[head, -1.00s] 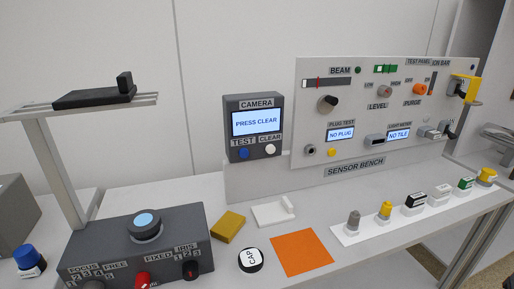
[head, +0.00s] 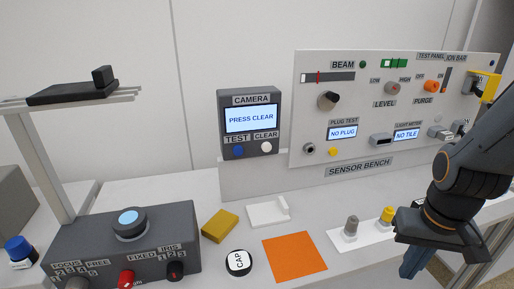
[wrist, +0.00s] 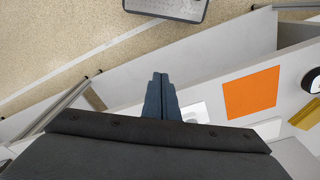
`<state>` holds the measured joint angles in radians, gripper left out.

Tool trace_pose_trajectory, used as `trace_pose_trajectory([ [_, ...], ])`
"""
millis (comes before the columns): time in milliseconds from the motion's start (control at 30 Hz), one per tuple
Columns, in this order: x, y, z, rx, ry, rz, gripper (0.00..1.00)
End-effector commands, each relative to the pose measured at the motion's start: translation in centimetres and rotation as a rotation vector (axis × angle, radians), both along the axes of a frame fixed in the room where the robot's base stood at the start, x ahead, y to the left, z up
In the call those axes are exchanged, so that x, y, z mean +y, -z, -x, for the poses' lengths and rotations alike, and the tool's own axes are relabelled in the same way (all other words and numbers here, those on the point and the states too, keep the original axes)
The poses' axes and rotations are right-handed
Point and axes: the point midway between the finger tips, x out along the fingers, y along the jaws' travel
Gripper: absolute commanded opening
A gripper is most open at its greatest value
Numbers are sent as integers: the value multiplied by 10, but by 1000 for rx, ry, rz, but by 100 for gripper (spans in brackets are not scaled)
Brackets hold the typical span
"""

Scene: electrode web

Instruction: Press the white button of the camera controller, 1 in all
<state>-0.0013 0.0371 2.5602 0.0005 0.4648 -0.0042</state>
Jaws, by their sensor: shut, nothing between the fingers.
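The camera controller (head: 249,97) is a dark grey box at the back of the bench. Its screen (head: 251,119) reads "PRESS CLEAR". Below the screen are a blue button (head: 237,151) labelled TEST and a white button (head: 266,147) labelled CLEAR. My gripper (head: 408,270) is at the lower right of the head view, shut and empty, pointing down beyond the bench's front edge, well to the right of the controller. In the wrist view its shut fingers (wrist: 161,97) point over the bench edge. The controller is not visible in the wrist view.
An orange mat (head: 295,257), a CAP disc (head: 238,263), a yellow block (head: 220,226) and a white holder (head: 268,211) lie on the bench. A grey control box (head: 125,240) stands at left. The test panel (head: 395,110) rises behind.

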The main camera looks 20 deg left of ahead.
Motion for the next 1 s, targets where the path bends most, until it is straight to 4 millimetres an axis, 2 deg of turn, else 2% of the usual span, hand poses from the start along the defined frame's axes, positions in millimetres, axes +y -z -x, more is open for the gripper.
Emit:
trace_pose_trajectory([
  [233, 5, 0, -4, -12, 7, -8, 0],
  [367, 32, -2, -28, -82, 52, -46, 0],
  [467, 71, -5, -60, -182, 126, -104, 0],
  [600, 138, -15, -108, -354, 284, -209, 0],
  [700, 183, -25, -134, -482, 417, -284, 0],
  [867, 242, -44, -156, -693, 636, -391, 0],
  [1000, 277, -63, -151, -884, 804, -468, 0],
])
